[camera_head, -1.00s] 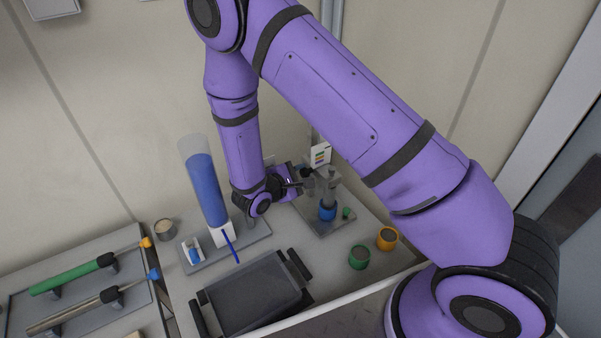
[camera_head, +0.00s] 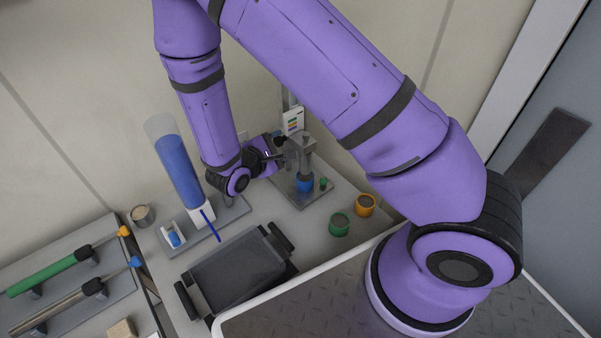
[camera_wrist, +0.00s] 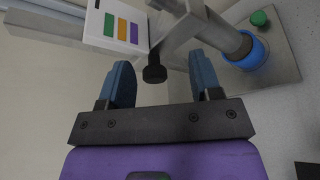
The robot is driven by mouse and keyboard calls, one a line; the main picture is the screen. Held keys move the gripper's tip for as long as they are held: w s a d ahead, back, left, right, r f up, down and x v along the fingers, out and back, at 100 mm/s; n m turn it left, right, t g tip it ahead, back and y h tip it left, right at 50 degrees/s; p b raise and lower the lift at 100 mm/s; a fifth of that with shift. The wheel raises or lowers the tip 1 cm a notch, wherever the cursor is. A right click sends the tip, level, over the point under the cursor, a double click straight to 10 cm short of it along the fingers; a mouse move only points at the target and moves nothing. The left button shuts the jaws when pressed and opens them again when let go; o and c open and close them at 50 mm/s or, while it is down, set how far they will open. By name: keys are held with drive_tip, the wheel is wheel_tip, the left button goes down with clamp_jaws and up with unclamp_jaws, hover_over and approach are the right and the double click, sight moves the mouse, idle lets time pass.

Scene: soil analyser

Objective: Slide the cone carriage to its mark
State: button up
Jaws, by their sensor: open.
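The cone device stands on a grey base plate (camera_head: 312,198) at the back right of the bench. Its grey carriage (camera_head: 297,146) sits on an upright post, above a blue-ringed cup (camera_head: 304,184). In the wrist view the carriage (camera_wrist: 182,28) carries a black knob (camera_wrist: 154,70). A white card with green, orange and purple bars (camera_wrist: 118,27) is beside it. My gripper (camera_wrist: 165,78) is open, with its blue fingers on either side of the knob and a gap to each. In the head view my gripper (camera_head: 275,155) is just left of the carriage, partly hidden by my wrist.
A tall blue cylinder (camera_head: 178,172) stands left of my wrist. A dark tray (camera_head: 235,270) lies in front. Green (camera_head: 340,226) and orange (camera_head: 365,206) cups stand at the right. A rack with green and grey tools (camera_head: 50,275) is at far left.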

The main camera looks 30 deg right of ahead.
drive_tip(key=s+r, duration=0.1)
drive_tip(key=s, duration=1.1)
drive_tip(key=shift+s+d, duration=0.15)
drive_tip(key=shift+r, duration=0.2)
